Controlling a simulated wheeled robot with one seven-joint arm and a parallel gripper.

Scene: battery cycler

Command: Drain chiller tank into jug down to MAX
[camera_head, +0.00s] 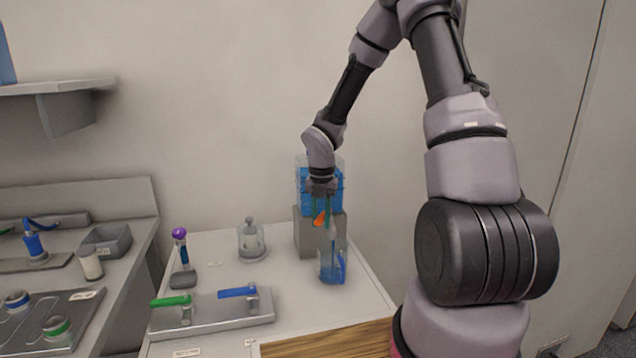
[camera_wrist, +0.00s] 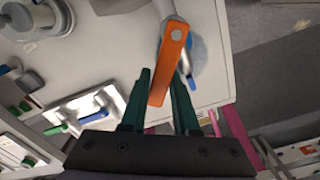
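The chiller tank (camera_head: 334,190) is a clear vessel of blue liquid on a grey block (camera_head: 309,235) at the back of the white table. My arm covers part of it, and I cannot make out a MAX mark. An orange valve lever (camera_head: 319,219) shows at its front and, large, in the wrist view (camera_wrist: 171,58). The clear jug (camera_head: 331,267) with a blue handle stands below the lever, with blue liquid visible in it. My gripper (camera_head: 325,208) is at the lever. Its green fingers (camera_wrist: 162,76) are apart on either side of the lever; I see no firm grip.
A metal plate (camera_head: 225,318) with green and blue handles lies front left on the table. A clear lidded vessel (camera_head: 251,242) and a purple-topped tool (camera_head: 180,246) stand behind it. A wooden board (camera_head: 330,342) is at the front. A side bench (camera_head: 120,262) is at left.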

